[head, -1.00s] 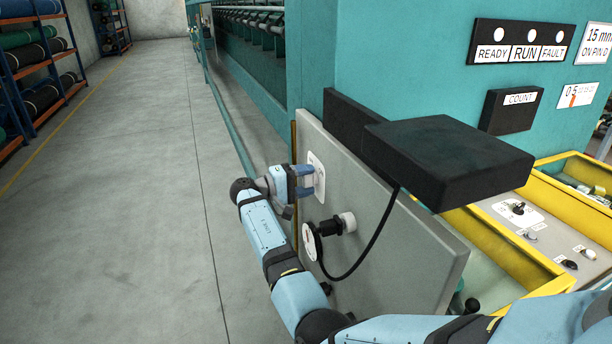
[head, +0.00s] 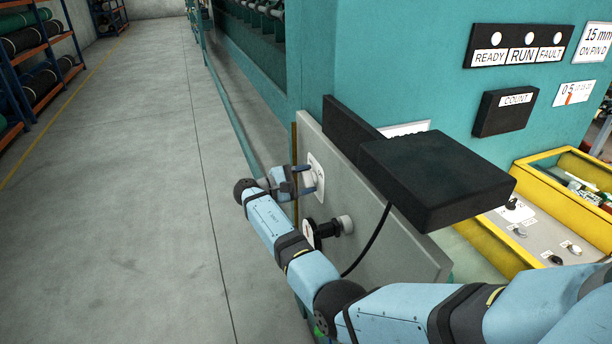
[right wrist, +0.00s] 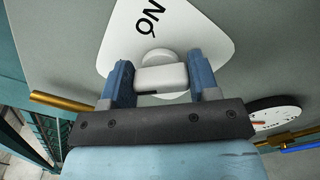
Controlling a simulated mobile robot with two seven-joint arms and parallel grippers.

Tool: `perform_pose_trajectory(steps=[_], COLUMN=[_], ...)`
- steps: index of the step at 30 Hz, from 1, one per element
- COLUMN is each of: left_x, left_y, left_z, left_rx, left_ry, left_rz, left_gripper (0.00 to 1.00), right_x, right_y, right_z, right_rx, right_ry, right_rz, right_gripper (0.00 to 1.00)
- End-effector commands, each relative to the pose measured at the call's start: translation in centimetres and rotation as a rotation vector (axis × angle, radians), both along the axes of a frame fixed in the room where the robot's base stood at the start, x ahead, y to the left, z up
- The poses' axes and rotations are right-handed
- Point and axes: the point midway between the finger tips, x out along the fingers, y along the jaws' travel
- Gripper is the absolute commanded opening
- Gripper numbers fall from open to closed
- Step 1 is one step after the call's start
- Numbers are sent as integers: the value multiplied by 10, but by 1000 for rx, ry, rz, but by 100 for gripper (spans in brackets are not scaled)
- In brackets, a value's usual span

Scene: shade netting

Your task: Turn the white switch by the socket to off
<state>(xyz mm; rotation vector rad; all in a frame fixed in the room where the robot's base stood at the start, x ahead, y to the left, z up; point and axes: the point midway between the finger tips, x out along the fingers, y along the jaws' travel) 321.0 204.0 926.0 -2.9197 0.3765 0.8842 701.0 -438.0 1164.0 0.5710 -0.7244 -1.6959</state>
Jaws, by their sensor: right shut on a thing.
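The white switch (right wrist: 165,78) is a knob with a flat grip bar on a white plate (right wrist: 195,28), on the grey panel. "ON" is printed on the plate; no "OFF" mark can be read. The plate also shows in the head view (head: 318,172). My right gripper (right wrist: 160,74) has its two blue fingers on opposite sides of the knob and is shut on it. In the head view my right gripper (head: 305,180) is at the plate, one finger above the other. My left gripper is not in view.
A black box (head: 437,178) juts out right of the grey panel (head: 402,262). A black cable (head: 376,240) hangs in front of the panel. A brass-coloured rod (right wrist: 62,103) runs near the panel edge. Open floor (head: 110,220) lies to the left.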

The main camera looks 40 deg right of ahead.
Motion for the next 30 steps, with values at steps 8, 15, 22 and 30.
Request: perform_pose_trajectory(steps=[8,15,22,30], left_x=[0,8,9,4], left_y=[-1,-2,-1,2], left_z=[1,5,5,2], left_rx=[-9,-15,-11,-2], left_ry=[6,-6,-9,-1], left_rz=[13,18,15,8], left_gripper=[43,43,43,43], right_x=[0,0,0,0], right_y=[0,0,0,1], right_z=[0,-1,-1,-1], right_rx=[10,10,10,10], right_ry=[38,39,38,37], right_rz=[1,1,1,1], right_gripper=[32,32,81,81])
